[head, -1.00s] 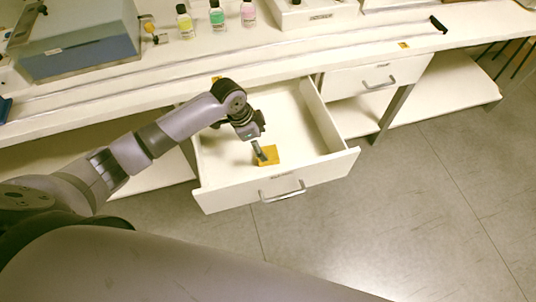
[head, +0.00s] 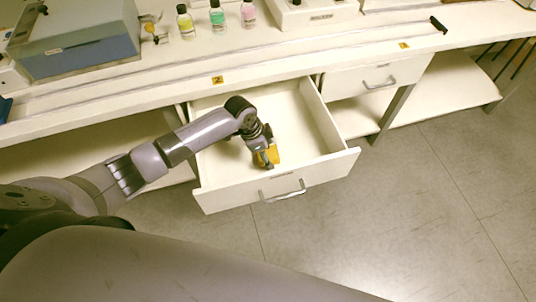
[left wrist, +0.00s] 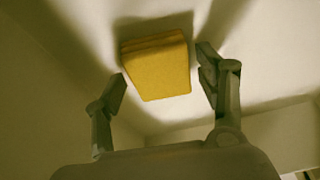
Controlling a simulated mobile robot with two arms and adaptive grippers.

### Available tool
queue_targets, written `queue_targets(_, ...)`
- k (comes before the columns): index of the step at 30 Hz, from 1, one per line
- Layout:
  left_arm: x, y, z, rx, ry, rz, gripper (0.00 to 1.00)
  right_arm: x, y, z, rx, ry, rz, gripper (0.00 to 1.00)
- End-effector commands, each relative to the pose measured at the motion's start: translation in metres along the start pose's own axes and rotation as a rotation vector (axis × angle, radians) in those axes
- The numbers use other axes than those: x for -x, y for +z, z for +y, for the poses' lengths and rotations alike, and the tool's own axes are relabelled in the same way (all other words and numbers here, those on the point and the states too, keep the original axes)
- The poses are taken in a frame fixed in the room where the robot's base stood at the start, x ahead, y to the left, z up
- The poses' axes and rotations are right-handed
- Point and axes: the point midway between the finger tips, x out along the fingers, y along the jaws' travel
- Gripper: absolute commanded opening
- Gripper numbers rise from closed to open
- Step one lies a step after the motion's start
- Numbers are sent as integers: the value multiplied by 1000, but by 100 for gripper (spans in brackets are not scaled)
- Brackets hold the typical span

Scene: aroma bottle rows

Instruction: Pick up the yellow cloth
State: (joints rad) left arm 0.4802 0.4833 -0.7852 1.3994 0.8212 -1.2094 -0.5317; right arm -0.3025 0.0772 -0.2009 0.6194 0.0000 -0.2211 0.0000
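The yellow cloth (head: 274,153) lies folded on the floor of the open white drawer (head: 222,172), near its front panel. My left gripper (head: 265,160) reaches down into the drawer and partly hides the cloth in the head view. In the left wrist view the cloth (left wrist: 157,68) shows as a thick folded block between the two spread fingers of the left gripper (left wrist: 163,88). The fingers stand one on each side of it, and a gap shows at the right finger. The left finger's tip is close to the cloth's left edge. My right gripper is not in view.
The drawer's side walls and front panel with a handle (head: 282,192) surround the gripper. A closed drawer (head: 350,82) is to the right. On the bench above stand a blue-grey box (head: 80,55) and small bottles, yellow (head: 185,22), green (head: 217,17) and pink (head: 248,14).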

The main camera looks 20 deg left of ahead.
Motion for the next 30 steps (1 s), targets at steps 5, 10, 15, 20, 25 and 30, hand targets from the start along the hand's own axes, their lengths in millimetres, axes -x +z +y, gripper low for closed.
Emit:
queue_targets(5, 0, 0, 0, 0, 0, 0, 51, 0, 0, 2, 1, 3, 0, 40)
queue_targets(10, 0, 0, 0, 0, 0, 0, 39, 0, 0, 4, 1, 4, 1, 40)
queue_targets(15, 0, 0, 0, 0, 0, 0, 28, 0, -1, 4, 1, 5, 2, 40)
queue_targets(20, 0, 0, 0, 0, 0, 0, 22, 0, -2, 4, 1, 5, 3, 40)
queue_targets(25, 1, 0, 0, 0, 0, 0, 22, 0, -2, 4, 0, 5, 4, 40)
queue_targets(30, 10, -3, 0, 0, 0, 0, 22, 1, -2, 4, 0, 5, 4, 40)
